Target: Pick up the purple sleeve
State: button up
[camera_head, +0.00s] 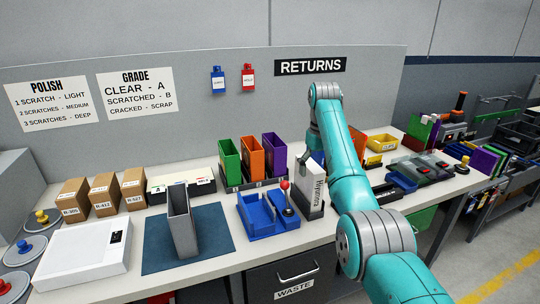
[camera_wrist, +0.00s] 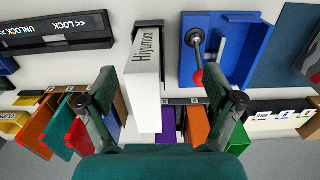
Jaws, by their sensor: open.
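The purple sleeve (camera_head: 275,154) stands upright in a dark rack at the right of the orange sleeve (camera_head: 251,158) and the green sleeve (camera_head: 229,161). In the wrist view the purple sleeve (camera_wrist: 168,124) shows between my fingers' directions, partly hidden by the white Hiyumora box (camera_wrist: 146,84) and my wrist. My gripper (camera_wrist: 164,98) is open and empty, its fingers spread wide. In the head view it hangs just above and behind the Hiyumora box (camera_head: 311,189), right of the purple sleeve, partly hidden. I see no contact with the sleeve.
A blue tray (camera_head: 255,216) with a red-knobbed lever (camera_head: 285,186) stands in front of the rack. A grey sleeve (camera_head: 182,222) stands on a blue mat (camera_head: 215,235) at left. More coloured sleeves (camera_wrist: 62,128) stand beyond my other finger. A backboard closes the rear.

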aim_at(276, 150)
jog(key=i+j, duration=0.2)
jog(key=i, duration=0.2)
jog(key=i+j, duration=0.2)
jog(key=i, duration=0.15)
jog(key=i+j, duration=0.2)
jog(key=i, duration=0.2)
